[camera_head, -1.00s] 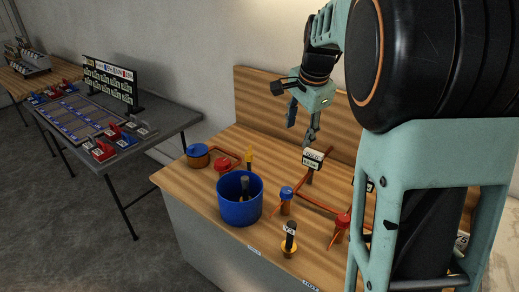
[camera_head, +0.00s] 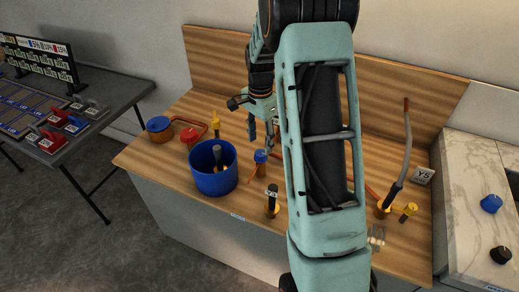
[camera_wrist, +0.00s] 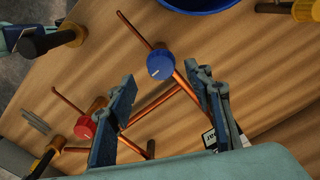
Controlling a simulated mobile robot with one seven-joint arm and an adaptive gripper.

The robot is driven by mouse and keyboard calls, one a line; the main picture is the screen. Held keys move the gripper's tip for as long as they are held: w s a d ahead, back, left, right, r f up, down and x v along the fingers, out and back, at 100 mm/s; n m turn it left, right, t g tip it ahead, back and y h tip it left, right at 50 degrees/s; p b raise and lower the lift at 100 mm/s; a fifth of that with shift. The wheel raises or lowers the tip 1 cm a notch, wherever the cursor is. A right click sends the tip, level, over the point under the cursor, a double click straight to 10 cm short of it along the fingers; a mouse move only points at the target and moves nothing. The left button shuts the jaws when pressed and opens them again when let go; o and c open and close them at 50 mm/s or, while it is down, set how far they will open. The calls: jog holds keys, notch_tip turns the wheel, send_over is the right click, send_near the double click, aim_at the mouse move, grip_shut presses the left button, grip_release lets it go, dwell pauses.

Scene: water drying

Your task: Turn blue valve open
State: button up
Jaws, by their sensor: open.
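The blue valve (camera_head: 261,156) is a round blue knob on a copper pipe on the wooden bench, just right of the blue bucket. In the wrist view the blue valve (camera_wrist: 160,65) shows a white mark on its top and lies between and slightly beyond my fingertips. My gripper (camera_head: 262,134) points down just above the blue valve, open and empty. In the wrist view my gripper (camera_wrist: 159,76) has its fingers either side of the knob; I cannot tell contact. My arm hides part of the bench in the head view.
A blue bucket (camera_head: 215,181) stands close left of the valve, and a black-handled tool (camera_head: 272,199) in front. A red valve (camera_wrist: 84,128) sits on nearby copper piping. A blue-topped copper pot (camera_head: 158,126) stands farther left. A marble counter (camera_head: 465,228) is at the right.

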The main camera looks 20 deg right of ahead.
aim_at(260, 153)
jog(key=shift+f, duration=2.4)
jog(key=c, duration=1.2)
jog(key=shift+o, duration=0.2)
